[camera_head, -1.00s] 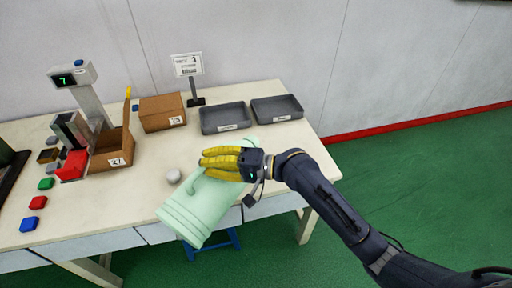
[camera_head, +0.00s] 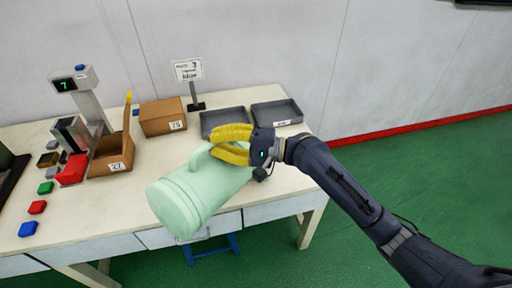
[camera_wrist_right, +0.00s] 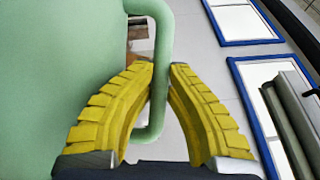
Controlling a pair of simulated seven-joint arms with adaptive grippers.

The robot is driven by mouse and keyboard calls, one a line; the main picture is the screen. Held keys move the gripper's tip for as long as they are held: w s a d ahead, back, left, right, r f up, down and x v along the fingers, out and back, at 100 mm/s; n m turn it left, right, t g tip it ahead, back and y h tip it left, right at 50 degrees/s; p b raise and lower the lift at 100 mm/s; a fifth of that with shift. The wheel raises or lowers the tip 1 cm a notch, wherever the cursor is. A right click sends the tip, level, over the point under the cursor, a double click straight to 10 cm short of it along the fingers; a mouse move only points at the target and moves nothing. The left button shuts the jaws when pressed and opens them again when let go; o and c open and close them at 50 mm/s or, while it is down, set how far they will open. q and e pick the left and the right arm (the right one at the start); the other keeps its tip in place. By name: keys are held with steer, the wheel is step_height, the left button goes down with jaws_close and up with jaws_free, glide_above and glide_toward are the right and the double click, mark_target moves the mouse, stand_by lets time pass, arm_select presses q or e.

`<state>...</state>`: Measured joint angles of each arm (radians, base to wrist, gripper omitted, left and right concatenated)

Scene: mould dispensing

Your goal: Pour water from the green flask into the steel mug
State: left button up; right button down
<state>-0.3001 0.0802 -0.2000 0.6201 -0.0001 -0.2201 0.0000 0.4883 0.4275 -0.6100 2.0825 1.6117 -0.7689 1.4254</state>
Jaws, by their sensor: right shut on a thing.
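The pale green flask (camera_head: 205,190) is held in the air over the front of the table, lying well over on its side with its broad ridged end at the lower left. My right gripper (camera_head: 216,143) has its yellow fingers shut on the flask's handle. In the right wrist view the fingers (camera_wrist_right: 164,72) close on either side of the green handle (camera_wrist_right: 163,30), next to the flask's body (camera_wrist_right: 60,70). I cannot make out a steel mug; the flask covers part of the tabletop. No water shows. My left gripper is not in view.
Two grey trays (camera_head: 205,130) stand at the back right beside a sign (camera_head: 188,70). A cardboard box (camera_head: 162,116), an open carton (camera_head: 110,158) and a display stand (camera_head: 90,100) are at the left. Coloured blocks (camera_head: 37,207) lie along the left.

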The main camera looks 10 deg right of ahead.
steer(key=shift+s+r, duration=0.1)
steer(key=shift+r, duration=0.4)
steer(key=shift+w+d+r+m+y, duration=0.2)
steer(key=shift+w+r+m, duration=0.05)
steer(key=shift+r+m, duration=0.15)
steer(key=shift+w+d+r+m+y, duration=0.2)
steer(key=shift+r+m, duration=0.1)
steer(key=shift+m, duration=0.1)
stand_by(0.4)
steer(key=shift+w+d+r, duration=0.1)
steer(key=shift+r, duration=0.15)
steer(key=shift+w, duration=0.1)
steer(key=shift+r+m, duration=0.2)
steer(key=shift+m, duration=0.1)
steer(key=shift+w+d+r+m+t, duration=0.15)
steer(key=shift+d+r+m+t, duration=0.05)
steer(key=shift+r+m+t, duration=0.1)
stand_by(0.3)
